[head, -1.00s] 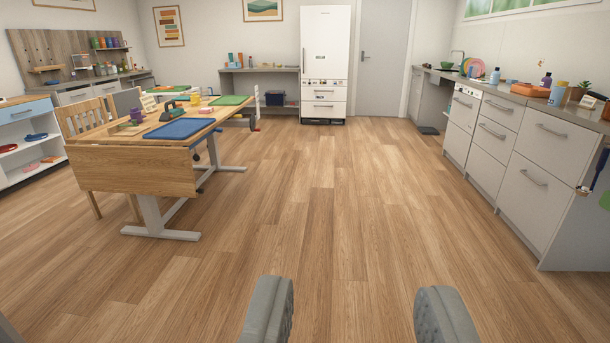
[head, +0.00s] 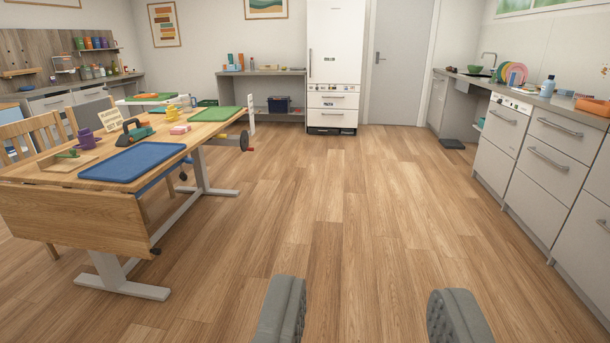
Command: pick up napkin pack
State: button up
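My gripper (head: 368,308) shows at the bottom of the head view, its two grey fingers wide apart with only bare floor between and beyond them. I cannot surely pick out the napkin pack. A small pink block (head: 180,130) lies on the wooden table at left, beside the blue tray (head: 133,162); it is too small to tell whether it is the pack. The block is far ahead and to the left of my gripper.
The wooden table (head: 60,205) with a crank (head: 245,141) at its far right end stands at left, chairs behind it. A counter with drawers (head: 555,160) runs along the right. A white fridge (head: 335,50) stands at the back. The floor between is clear.

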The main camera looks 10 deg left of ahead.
aim_at(180, 128)
jog(key=i+u, duration=0.2)
jog(key=i, duration=0.65)
jog(key=i+l+u, duration=0.2)
jog(key=i, duration=0.65)
jog(key=i+u, duration=0.15)
jog(key=i, duration=0.75)
jog(key=i+l+u, duration=0.15)
jog(key=i, duration=0.7)
jog(key=i+j+u, duration=0.1)
jog(key=i+u, duration=0.6)
jog(key=i, duration=0.2)
jog(key=i+l+u, duration=0.15)
jog(key=i+u, duration=0.25)
